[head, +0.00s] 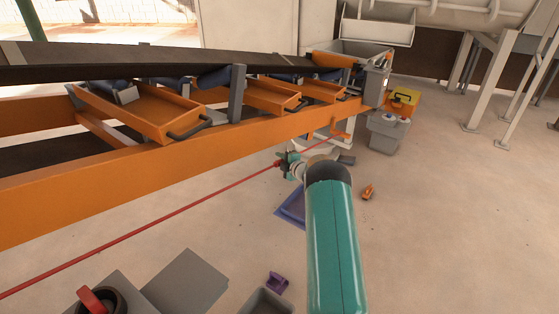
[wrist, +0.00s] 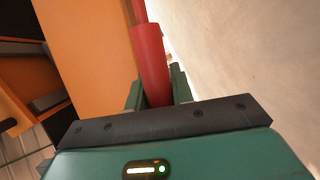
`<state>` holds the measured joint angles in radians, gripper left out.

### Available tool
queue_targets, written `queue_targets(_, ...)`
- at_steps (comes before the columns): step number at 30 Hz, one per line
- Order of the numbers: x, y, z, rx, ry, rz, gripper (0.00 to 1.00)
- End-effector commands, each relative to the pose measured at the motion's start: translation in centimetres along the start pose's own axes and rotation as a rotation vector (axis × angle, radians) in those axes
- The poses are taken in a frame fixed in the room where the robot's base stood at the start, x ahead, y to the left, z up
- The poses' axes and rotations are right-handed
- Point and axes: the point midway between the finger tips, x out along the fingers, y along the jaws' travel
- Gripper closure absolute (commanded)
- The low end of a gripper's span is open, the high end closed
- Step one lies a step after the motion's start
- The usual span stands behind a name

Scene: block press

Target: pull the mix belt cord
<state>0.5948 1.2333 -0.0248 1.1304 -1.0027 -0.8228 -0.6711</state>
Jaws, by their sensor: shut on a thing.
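The red cord (head: 165,226) runs along the front of the orange conveyor frame, from the lower left up to a bracket near the far end. My gripper (head: 284,162) is at the cord, on its right stretch in the head view. In the wrist view the cord has a thicker red sleeve (wrist: 151,65) that passes down between my gripper's two fingers (wrist: 158,95). The fingers are shut on it.
The orange conveyor frame (head: 150,159) with its dark belt (head: 150,62) lies just behind the cord. A grey box (head: 388,133), a yellow box (head: 403,99), a blue tray (head: 290,208) and a purple piece (head: 277,281) are on the floor. The floor at right is mostly clear.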

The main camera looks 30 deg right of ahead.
Motion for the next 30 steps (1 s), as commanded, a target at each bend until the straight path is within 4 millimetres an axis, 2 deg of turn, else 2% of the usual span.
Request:
queue_targets(3,-1.9,-0.3,0.9,0.002,-0.003,-0.002,1.00)
queue_targets(6,-2.9,-0.5,1.2,0.001,-0.003,-0.002,1.00)
queue_targets(14,-3.1,-0.5,1.3,0.000,-0.003,-0.001,1.00)
queue_targets(15,-3.1,-0.5,1.3,0.000,-0.003,-0.001,0.75)
queue_targets(18,-3.1,-0.5,1.3,0.000,-0.003,-0.001,0.55)
queue_targets(30,-3.6,-0.4,1.3,0.000,-0.003,-0.001,0.55)
